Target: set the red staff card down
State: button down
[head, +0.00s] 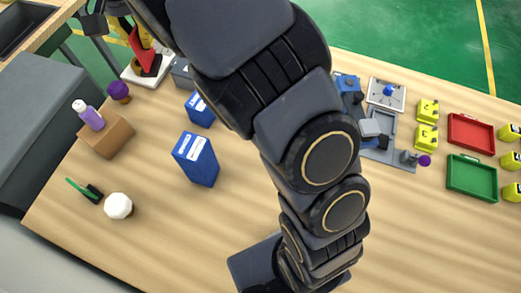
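A red piece that looks like the red staff card (144,55) stands tilted at the upper left of the head view. It is above or against a small black device on a white base (133,78). My gripper (117,22) is at the top left edge, partly cut off by the frame. Dark gripper parts show left of and above the red piece. I cannot tell whether the fingers are shut on it or whether it touches the base. My arm crosses the middle of the view and hides part of the table.
Blue boxes (196,159) stand left of my arm, near a purple bottle on a brown block (107,136). A white knob (118,206) is at lower left. Red (471,134) and green (472,178) trays and yellow blocks are at right.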

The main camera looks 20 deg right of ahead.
jog(key=d+m, duration=0.2)
jog(key=d, duration=0.4)
jog(key=s+f+m, duration=0.4)
jog(key=f+m, duration=0.3)
jog(key=f, duration=0.3)
jog(key=s+d+f+m, duration=0.9)
jog(key=s+d+m, duration=0.2)
jog(key=d+m, duration=0.15)
jog(key=shift+s+d+f, duration=0.1)
jog(key=shift+d+f, duration=0.1)
jog(key=shift+f, duration=1.75)
jog(key=shift+s+d+f, duration=0.1)
jog(key=shift+d+f, duration=0.1)
jog(key=shift+f, duration=1.7)
